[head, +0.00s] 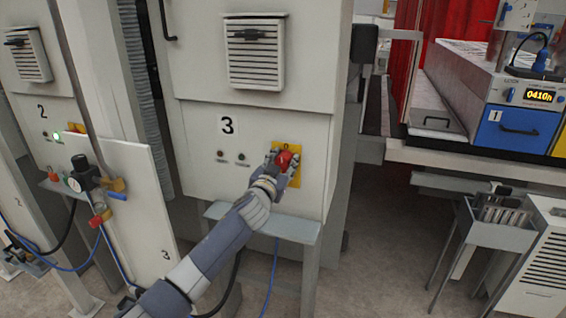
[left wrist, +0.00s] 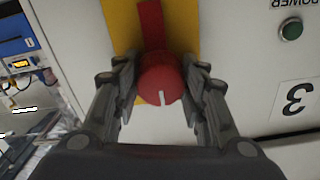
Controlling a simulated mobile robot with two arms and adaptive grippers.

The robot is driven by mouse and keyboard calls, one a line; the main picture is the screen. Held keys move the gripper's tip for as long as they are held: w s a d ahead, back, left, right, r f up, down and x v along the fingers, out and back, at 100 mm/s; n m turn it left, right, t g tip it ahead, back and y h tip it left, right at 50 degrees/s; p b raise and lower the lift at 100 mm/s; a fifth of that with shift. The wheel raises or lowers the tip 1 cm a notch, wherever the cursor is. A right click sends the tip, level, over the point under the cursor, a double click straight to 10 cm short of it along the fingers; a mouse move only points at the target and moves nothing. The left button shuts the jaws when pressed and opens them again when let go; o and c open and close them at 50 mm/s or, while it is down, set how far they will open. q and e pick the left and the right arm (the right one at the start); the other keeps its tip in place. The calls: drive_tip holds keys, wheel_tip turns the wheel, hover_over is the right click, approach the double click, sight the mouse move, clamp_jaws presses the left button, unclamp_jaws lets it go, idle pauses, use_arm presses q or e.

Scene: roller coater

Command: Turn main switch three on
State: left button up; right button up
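The main switch on panel 3 is a red rotary knob (head: 284,159) on a yellow plate (head: 293,179), to the right of the black number 3 (head: 228,125). My left gripper (head: 279,162) is at the knob. In the left wrist view, its two fingers (left wrist: 162,82) stand on either side of the red knob (left wrist: 160,80), close against it. A white mark on the knob points down in that view, which looks upside down. Two small unlit lamps (head: 231,156) sit left of the switch. My right gripper is not in view.
A grey shelf (head: 265,223) juts out below the switch. Panel 2 (head: 42,112) at left has a lit green lamp (head: 57,136). A white door or plate marked 3 (head: 140,220) stands left. A small metal stand (head: 492,235) and blue-fronted machine (head: 520,128) are at right.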

use_arm(q)
drive_tip(key=c, duration=0.3)
drive_tip(key=shift+m, duration=0.3)
drive_tip(key=m, duration=0.3)
drive_tip(key=shift+m, duration=0.3)
drive_tip(key=m, duration=0.4)
drive_tip(key=shift+m, duration=0.3)
drive_tip(key=m+p, duration=0.1)
drive_tip(key=m, duration=0.3)
drive_tip(key=shift+f+m, duration=0.1)
drive_tip(key=shift+m, duration=0.2)
drive_tip(key=shift+m+p, duration=0.35)
drive_tip(key=shift+m, duration=1.85)
